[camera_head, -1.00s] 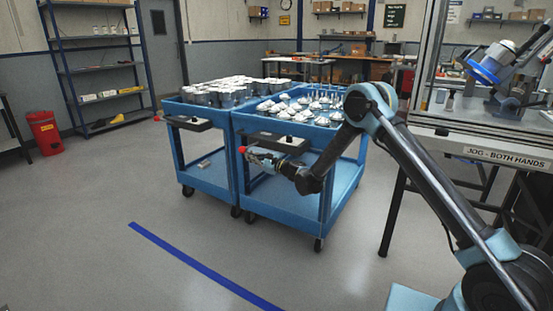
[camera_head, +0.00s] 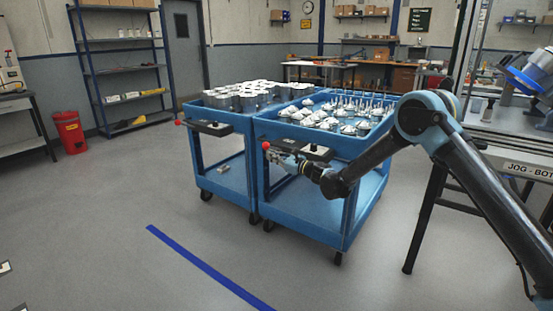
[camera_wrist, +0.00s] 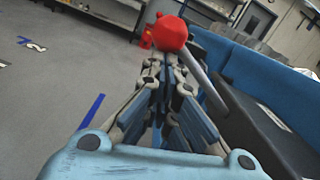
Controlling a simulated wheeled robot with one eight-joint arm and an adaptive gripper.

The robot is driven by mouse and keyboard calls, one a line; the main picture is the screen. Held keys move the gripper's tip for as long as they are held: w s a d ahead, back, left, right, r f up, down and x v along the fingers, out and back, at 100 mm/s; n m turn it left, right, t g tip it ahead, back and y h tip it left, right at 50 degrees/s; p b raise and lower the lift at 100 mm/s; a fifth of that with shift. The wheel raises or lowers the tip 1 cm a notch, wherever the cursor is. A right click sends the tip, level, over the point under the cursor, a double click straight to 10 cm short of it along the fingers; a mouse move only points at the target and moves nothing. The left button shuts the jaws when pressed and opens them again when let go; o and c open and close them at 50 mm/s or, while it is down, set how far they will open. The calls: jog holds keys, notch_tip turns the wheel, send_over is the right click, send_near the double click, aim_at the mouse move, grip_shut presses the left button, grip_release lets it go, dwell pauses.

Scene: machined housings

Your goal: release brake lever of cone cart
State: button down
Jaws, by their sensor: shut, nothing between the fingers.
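The cone cart (camera_head: 293,205) is the right one of two blue carts, with pale cone-shaped parts (camera_head: 328,117) on its top. Its brake lever ends in a red knob (camera_head: 265,145) at the cart's near left corner, beside a dark plate (camera_head: 312,151). My gripper (camera_head: 277,157) is shut and empty just below and right of the knob. In the wrist view the red knob (camera_wrist: 170,33) is just beyond my shut fingertips (camera_wrist: 163,60), and the grey lever rod (camera_wrist: 203,78) runs down to the right. Whether the fingers touch the knob I cannot tell.
The other blue cart (camera_head: 222,170) stands close at left with white cylindrical parts and its own red-knobbed lever (camera_head: 179,122). A machine bench (camera_head: 520,160) is at right. The floor in front, with a blue line (camera_head: 205,264), is clear.

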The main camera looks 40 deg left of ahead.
dwell(0.4)
jog(key=w+d+f, duration=0.2)
jog(key=d+f, duration=0.2)
jog(key=d, duration=0.6)
jog(key=shift+w+d+f, duration=0.15)
jog(key=shift+d+f, duration=0.05)
jog(key=shift+f, duration=0.15)
dwell(0.4)
